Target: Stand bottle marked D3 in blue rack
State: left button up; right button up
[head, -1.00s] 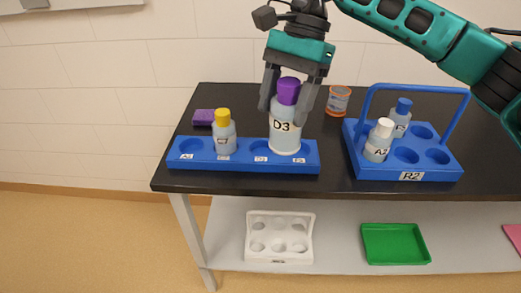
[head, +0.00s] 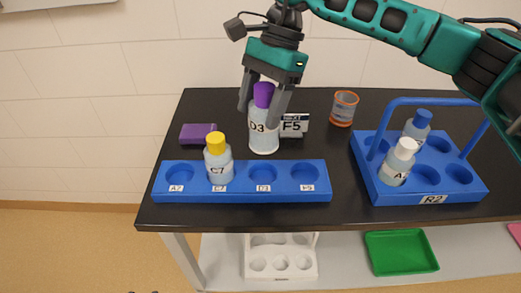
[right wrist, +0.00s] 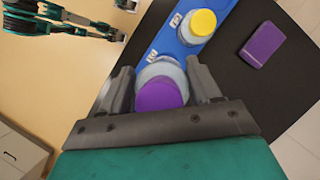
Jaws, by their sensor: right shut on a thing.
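The bottle marked D3 (head: 264,138) is clear with a purple cap and is upright. My right gripper (head: 264,98) is shut on it from above, around its upper part. In the right wrist view its purple cap (right wrist: 160,94) sits between the fingers (right wrist: 160,88). The long blue rack (head: 240,194) lies along the table's front edge. In the head view the bottle shows just behind the rack's hole labelled D3 (head: 262,174), which looks empty. I cannot tell how high it hangs. My left gripper is not in view.
Bottle C7 (head: 218,165), yellow-capped, stands in the rack. A sign F5 (head: 294,125) stands behind the held bottle. A purple block (head: 198,134), an orange-rimmed cup (head: 343,108) and a handled blue carrier R2 (head: 400,193) with two bottles are on the black table.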

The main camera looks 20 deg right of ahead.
aim_at(261, 148)
notch_tip(261, 148, down, 11)
jog(key=shift+w+f, duration=0.1)
dwell(0.3)
jog(key=shift+f, duration=0.15)
jog(key=o, duration=1.6)
jog(key=shift+r+p, duration=0.3)
jog(key=shift+p, duration=0.05)
jog(key=v, duration=1.1)
jog(key=shift+r+b, duration=0.35)
jog(key=shift+b, duration=0.1)
